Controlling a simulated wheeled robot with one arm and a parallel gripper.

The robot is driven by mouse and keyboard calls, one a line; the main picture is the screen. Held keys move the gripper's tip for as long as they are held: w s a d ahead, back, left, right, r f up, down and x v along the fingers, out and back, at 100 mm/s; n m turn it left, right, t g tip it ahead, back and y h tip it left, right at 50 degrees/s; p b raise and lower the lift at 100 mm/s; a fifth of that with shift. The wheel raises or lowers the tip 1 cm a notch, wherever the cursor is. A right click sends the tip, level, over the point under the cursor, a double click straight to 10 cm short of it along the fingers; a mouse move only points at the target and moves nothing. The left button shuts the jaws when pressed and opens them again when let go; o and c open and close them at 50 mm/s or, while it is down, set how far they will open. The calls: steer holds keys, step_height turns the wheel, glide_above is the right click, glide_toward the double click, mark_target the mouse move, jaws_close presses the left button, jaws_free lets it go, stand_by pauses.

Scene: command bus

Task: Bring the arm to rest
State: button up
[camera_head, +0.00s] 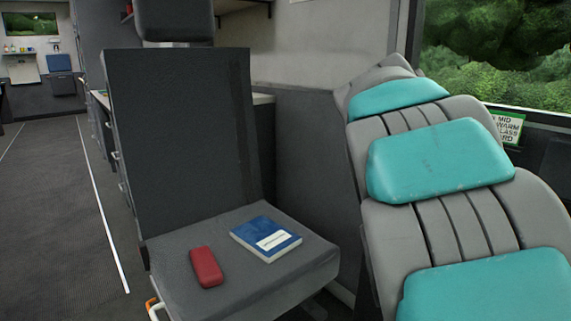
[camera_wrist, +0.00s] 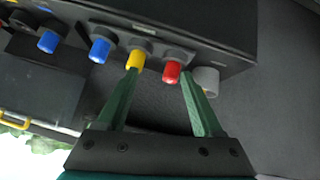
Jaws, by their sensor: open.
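My gripper (camera_wrist: 160,80) shows only in the wrist view. Its two green fingers are spread apart, with no object held between them. The fingertips reach toward a dark panel (camera_wrist: 215,48) with a row of coloured knobs. A yellow knob (camera_wrist: 135,60) lies by the left fingertip, and a red knob (camera_wrist: 171,71) lies between the fingertips, nearer the right one. I cannot tell whether the fingers touch them. My arm and gripper are not visible in the head view.
A dark seat (camera_head: 180,140) holds a red case (camera_head: 206,267) and a blue book (camera_head: 266,239). A grey seat with turquoise pads (camera_head: 440,160) stands at right. Open floor (camera_head: 50,220) runs along the left. In the wrist view, blue knobs (camera_wrist: 100,50) and a grey knob (camera_wrist: 207,80) flank the gripper.

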steer(key=s+a+f+n+g+y+p, duration=0.2)
steer(key=s+a+f, duration=0.3)
steer(key=s, duration=0.7)
steer(key=s+a+f+n+g+y+p, duration=0.2)
steer(key=s+a+f, duration=0.3)
steer(key=s, duration=0.7)
steer(key=s+a+f+n+g+y+p, duration=0.2)
steer(key=s+f, duration=0.6)
steer(key=s, duration=0.5)
steer(key=a+n+y, duration=0.1)
steer(key=a+n, duration=0.1)
steer(key=a, duration=0.1)
steer(key=shift+a+n+g+y+p, duration=0.3)
steer(key=shift+a+p, duration=0.05)
steer(key=shift+p, duration=0.05)
